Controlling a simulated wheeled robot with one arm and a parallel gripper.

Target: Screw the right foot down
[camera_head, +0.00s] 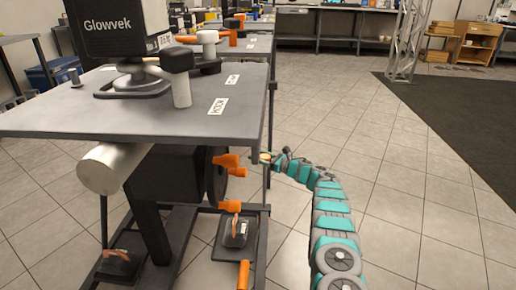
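A grey machine table (160,110) stands at the left on a dark base frame (185,225). Low on the frame's right side is a dark foot-like block (236,232) with an orange handle (230,206); I take it for the right foot. A similar block (118,263) with an orange piece sits at the lower left. My teal and grey arm reaches up from the bottom. My gripper (266,157) is small in the view, beside the table's right edge and above the right block, apart from it. Whether its fingers are open is too small to tell.
A dark wheel (216,178) with orange knobs sits under the tabletop, left of my gripper. An orange lever (243,274) stands at the frame's front right. The tiled floor (410,200) to the right is open, up to a dark mat (465,115) and a truss.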

